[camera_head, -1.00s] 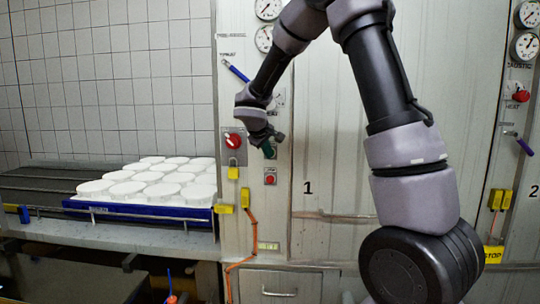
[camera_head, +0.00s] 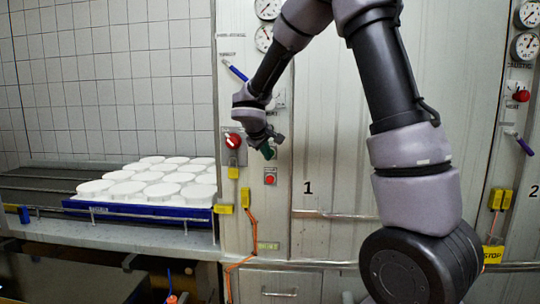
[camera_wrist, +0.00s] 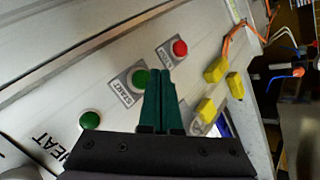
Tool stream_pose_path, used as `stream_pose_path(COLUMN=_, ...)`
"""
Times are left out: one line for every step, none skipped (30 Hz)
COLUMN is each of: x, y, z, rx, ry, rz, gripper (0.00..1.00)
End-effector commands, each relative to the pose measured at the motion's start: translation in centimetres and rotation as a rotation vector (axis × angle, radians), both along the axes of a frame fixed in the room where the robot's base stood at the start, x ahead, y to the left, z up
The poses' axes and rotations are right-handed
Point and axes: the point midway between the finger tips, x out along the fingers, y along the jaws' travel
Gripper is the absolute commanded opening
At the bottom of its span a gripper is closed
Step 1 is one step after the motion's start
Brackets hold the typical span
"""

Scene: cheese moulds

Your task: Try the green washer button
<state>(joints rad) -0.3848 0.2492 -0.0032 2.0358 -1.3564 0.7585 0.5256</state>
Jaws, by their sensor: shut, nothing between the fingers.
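My gripper (camera_head: 267,152) is in front of the narrow panel left of door 1, its green fingers shut and empty. In the wrist view the fingers (camera_wrist: 160,75) are together, their tips just right of a green button (camera_wrist: 140,78) on a grey labelled plate. Whether they touch the panel cannot be told. A second green button (camera_wrist: 90,120) lies further down-left, near lettering that reads HEAT. No readable label shows which green button is the washer's. A red button (camera_wrist: 180,47) sits up-right of the tips; a red button (camera_head: 270,179) also shows below my gripper in the head view.
A red rotary switch (camera_head: 233,141) is left of my gripper. Yellow blocks (camera_head: 224,209) and an orange cable (camera_head: 252,232) are below. A blue tray (camera_head: 150,217) with several white moulds stands left. A blue-handled lever (camera_head: 236,71) and gauges (camera_head: 263,39) are above.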

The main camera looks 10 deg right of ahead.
Motion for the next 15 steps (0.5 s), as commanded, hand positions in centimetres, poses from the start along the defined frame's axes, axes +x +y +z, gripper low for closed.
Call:
stream_pose_path(x=-0.5, y=0.2, z=0.1, rx=0.001, ry=0.0, rz=0.002, gripper=0.0)
stream_pose_path(x=-0.8, y=0.3, z=0.1, rx=0.001, ry=-0.001, rz=0.001, gripper=0.0)
stream_pose_path(x=-1.2, y=0.4, z=0.1, rx=0.001, ry=-0.002, rz=0.001, gripper=0.0)
stream_pose_path(x=-1.5, y=0.5, z=0.1, rx=0.0, ry=-0.001, rz=0.001, gripper=0.0)
stream_pose_path(x=-1.8, y=0.6, z=0.1, rx=0.001, ry=-0.001, rz=0.001, gripper=0.0)
stream_pose_path(x=-2.1, y=0.7, z=0.1, rx=0.001, ry=0.0, rz=0.002, gripper=0.0)
stream_pose_path(x=-2.4, y=0.8, z=0.1, rx=0.001, ry=0.0, rz=0.002, gripper=0.0)
stream_pose_path(x=-2.7, y=0.9, z=0.1, rx=0.001, ry=0.0, rz=0.002, gripper=0.0)
stream_pose_path(x=-3.1, y=1.0, z=0.1, rx=0.001, ry=-0.001, rz=0.001, gripper=0.0)
stream_pose_path(x=-3.3, y=1.1, z=0.1, rx=0.001, ry=-0.001, rz=0.001, gripper=0.0)
stream_pose_path(x=-3.5, y=1.2, z=0.1, rx=0.001, ry=-0.001, rz=0.001, gripper=0.0)
stream_pose_path(x=-3.7, y=1.2, z=0.1, rx=0.0, ry=-0.001, rz=0.001, gripper=0.0)
stream_pose_path(x=-3.8, y=1.2, z=0.1, rx=0.0, ry=-0.001, rz=0.001, gripper=0.0)
stream_pose_path(x=-3.9, y=1.2, z=0.0, rx=0.0, ry=-0.001, rz=0.001, gripper=0.0)
stream_pose_path(x=-4.0, y=1.3, z=0.0, rx=0.0, ry=-0.001, rz=0.001, gripper=0.0)
